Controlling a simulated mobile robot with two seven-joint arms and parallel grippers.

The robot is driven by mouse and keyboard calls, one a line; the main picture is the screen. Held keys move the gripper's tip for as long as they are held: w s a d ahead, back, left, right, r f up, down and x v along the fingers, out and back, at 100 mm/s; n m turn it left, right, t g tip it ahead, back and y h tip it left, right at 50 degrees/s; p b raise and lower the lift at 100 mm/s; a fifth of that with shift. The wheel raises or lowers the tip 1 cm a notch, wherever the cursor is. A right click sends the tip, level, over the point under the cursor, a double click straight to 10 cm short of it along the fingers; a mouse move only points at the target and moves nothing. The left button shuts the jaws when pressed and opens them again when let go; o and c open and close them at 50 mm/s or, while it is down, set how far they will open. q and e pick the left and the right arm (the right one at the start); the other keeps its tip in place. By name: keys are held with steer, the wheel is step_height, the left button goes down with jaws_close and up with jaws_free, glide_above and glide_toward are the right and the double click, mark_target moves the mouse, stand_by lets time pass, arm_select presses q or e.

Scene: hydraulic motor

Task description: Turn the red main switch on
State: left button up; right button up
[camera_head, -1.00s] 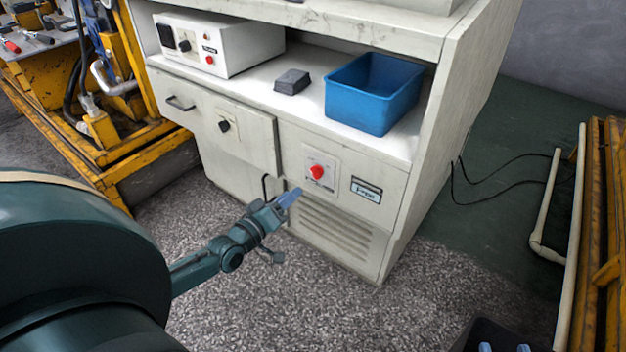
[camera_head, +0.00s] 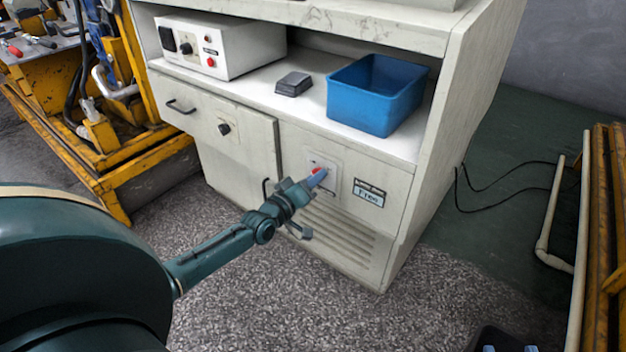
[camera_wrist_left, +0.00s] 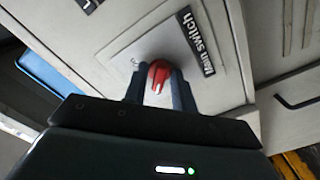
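The red main switch (camera_head: 315,170) is a round knob on a pale plate on the cabinet's front, partly hidden by my left gripper (camera_head: 318,180) in the head view. In the left wrist view the red knob (camera_wrist_left: 159,74) sits between the two dark fingers of my left gripper (camera_wrist_left: 158,88), beside a "Main switch" label (camera_wrist_left: 196,42). The fingers are apart, one on each side of the knob; whether they touch it I cannot tell. My right gripper (camera_head: 508,348) shows only at the bottom edge, its blue fingertips apart and empty.
A blue bin (camera_head: 378,95), a dark grey block (camera_head: 293,84) and a white control box (camera_head: 220,48) stand on the cabinet's shelf. A yellow frame (camera_head: 130,170) stands at left, with pipes (camera_head: 556,215) at right.

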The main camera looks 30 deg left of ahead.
arm_select(q)
steer(key=c, duration=0.5)
steer(key=m+p, duration=0.5)
steer(key=m, duration=1.2)
steer(key=shift+m, duration=0.4)
arm_select(e)
steer(key=d+m+g+h, duration=0.1)
steer(key=m+g+h, duration=0.1)
steer(key=g, duration=0.1)
steer(key=shift+s+d+f+h, duration=0.15)
steer(key=shift+s+d+h, duration=0.05)
steer(key=shift+d+h, duration=0.15)
arm_select(q)
steer(key=o, duration=0.7)
